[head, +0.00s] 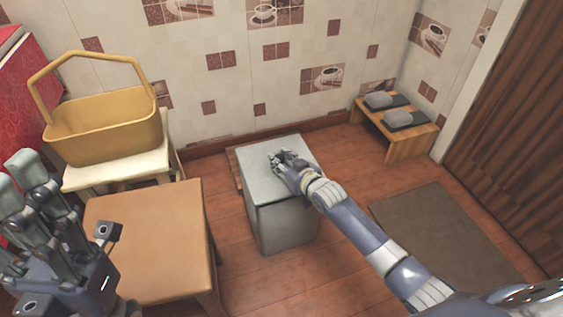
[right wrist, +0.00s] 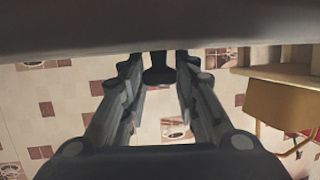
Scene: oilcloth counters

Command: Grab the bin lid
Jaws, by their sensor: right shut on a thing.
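The bin (head: 286,226) is a grey box on the floor in the middle of the head view. Its flat, pale grey bin lid (head: 262,187) sits on top. My right gripper (head: 279,158) is at the top of the lid, shut on its small handle; the fingers hide most of the handle in the head view. In the right wrist view, the dark handle (right wrist: 158,72) shows between the fingertips, and the lid's grey surface (right wrist: 150,32) fills the upper edge. My left gripper (head: 34,168) is at the left edge, fingers apart and empty.
A yellow basket (head: 110,135) stands on a cream stool (head: 120,175) at the left. A brown table (head: 150,235) stands left of the bin. A low wooden rack (head: 395,140) with slippers is by the back wall. A dark mat (head: 440,235) lies on the floor at right.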

